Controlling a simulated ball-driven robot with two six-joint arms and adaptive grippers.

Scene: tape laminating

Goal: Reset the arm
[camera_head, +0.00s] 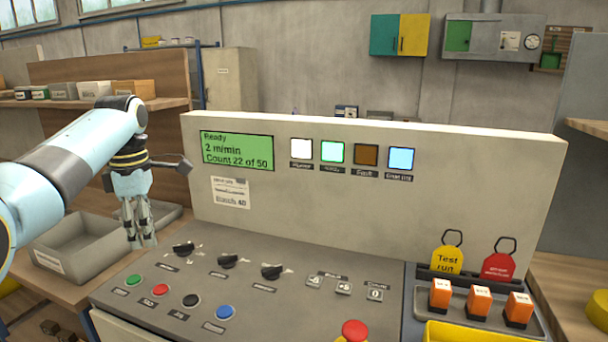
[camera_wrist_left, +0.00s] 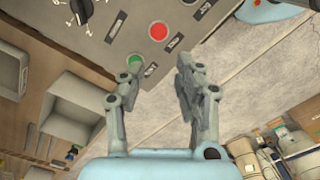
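My left arm comes in from the left in the head view. My left gripper (camera_head: 142,240) points down over the left end of the control panel (camera_head: 215,290), beside a grey bin. In the left wrist view the two fingers of my left gripper (camera_wrist_left: 157,85) are apart with nothing between them. The green button (camera_wrist_left: 135,61) and the red button (camera_wrist_left: 158,31) lie beyond the fingertips. In the head view the green button (camera_head: 134,280) is just below the gripper. My right gripper is not in view.
The upright console has a green screen (camera_head: 237,150) reading Ready, 2 m/min, Count 22 of 50. The grey bin (camera_head: 80,246) is close at left.

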